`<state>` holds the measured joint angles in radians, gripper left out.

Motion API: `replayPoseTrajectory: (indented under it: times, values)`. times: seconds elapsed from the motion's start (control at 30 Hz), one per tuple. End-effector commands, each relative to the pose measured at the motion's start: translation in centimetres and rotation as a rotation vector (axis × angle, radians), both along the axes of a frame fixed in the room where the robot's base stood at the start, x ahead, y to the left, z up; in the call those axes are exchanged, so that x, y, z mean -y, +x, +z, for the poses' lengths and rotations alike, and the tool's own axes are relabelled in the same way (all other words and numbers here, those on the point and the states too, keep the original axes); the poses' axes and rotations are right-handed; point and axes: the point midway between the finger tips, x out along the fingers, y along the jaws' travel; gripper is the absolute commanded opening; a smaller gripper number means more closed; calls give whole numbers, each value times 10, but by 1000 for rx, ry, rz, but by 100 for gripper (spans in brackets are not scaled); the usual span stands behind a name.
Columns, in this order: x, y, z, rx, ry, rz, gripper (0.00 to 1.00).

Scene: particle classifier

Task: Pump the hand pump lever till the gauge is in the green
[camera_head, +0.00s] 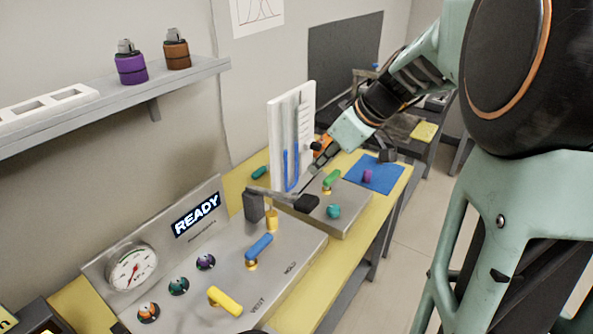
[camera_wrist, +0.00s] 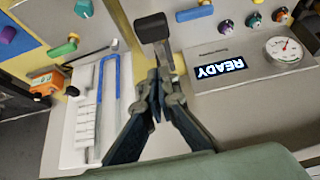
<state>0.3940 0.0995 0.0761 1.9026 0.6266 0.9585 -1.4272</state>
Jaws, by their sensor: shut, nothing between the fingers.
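The hand pump lever (camera_head: 282,198) is a grey bar with a black grip (camera_head: 306,203), hinged at a dark block (camera_head: 254,206) on the grey panel. It lies close to level, its grip toward the right. In the wrist view the lever's grip (camera_wrist: 152,27) shows just beyond the fingertips. My gripper (camera_head: 312,180) is shut and empty, pointing down near the grip; it also shows in the wrist view (camera_wrist: 158,78). I cannot tell whether it touches the lever. The round white gauge (camera_head: 133,268) also shows in the wrist view (camera_wrist: 284,48); its needle's zone is too small to read.
A white board with a blue tube (camera_head: 291,140) stands close beside my gripper. A blue handle (camera_head: 259,246), a yellow handle (camera_head: 225,301) and several coloured knobs crowd the panel. A blue mat (camera_head: 375,174) lies at right.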

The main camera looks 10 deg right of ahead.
Motion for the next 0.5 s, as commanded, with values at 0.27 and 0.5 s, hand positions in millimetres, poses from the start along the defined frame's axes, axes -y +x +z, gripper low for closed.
replayPoseTrajectory:
  times: [0.27, 0.5]
  values:
    - [-23, 21, -51, -5, 2, 0, 0]
    - [-16, 15, -79, -2, 1, -2, 0]
